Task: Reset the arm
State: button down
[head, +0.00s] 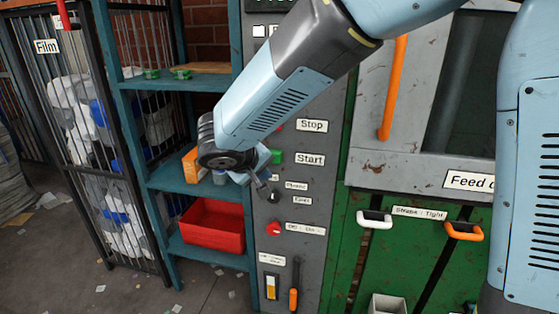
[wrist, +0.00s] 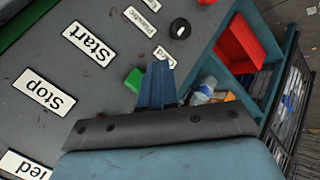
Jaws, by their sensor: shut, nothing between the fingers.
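My blue-grey arm crosses the upper middle of the head view, and my gripper (head: 268,185) hangs in front of the grey control panel (head: 296,150). In the wrist view my gripper (wrist: 158,85) shows its fingers together, with nothing between them. The green Start button (head: 276,157) is just above the gripper in the head view. In the wrist view the green button (wrist: 134,80) is beside the fingertips. I cannot tell whether the fingers touch the panel.
A blue shelf (head: 180,182) holding a red bin (head: 213,224) stands left of the panel. A caged stack marked Film (head: 95,150) is further left. An orange handle (head: 393,88) and green doors with white (head: 374,219) and orange (head: 464,231) handles lie right. Scraps litter the floor.

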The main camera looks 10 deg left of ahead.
jog(key=s+d+r+m+g+h, duration=0.15)
jog(key=d+r, duration=0.25)
jog(key=d, duration=0.7)
jog(key=d+r+m+g+y, duration=0.1)
jog(key=d+r+m+g, duration=0.15)
jog(key=d, duration=0.85)
jog(key=s+d+r+m+y, duration=0.1)
jog(key=s+d+r+m, duration=0.1)
jog(key=s+d, duration=0.5)
jog(key=s+d+r+m+t+y, duration=0.1)
jog(key=s+d+r+m+y, duration=0.1)
jog(key=s+d, duration=0.5)
jog(key=shift+s+d+m, duration=0.35)
jog(key=shift+d+m, duration=0.15)
jog(key=shift+d, duration=0.1)
jog(key=c, duration=1.9)
grip_release()
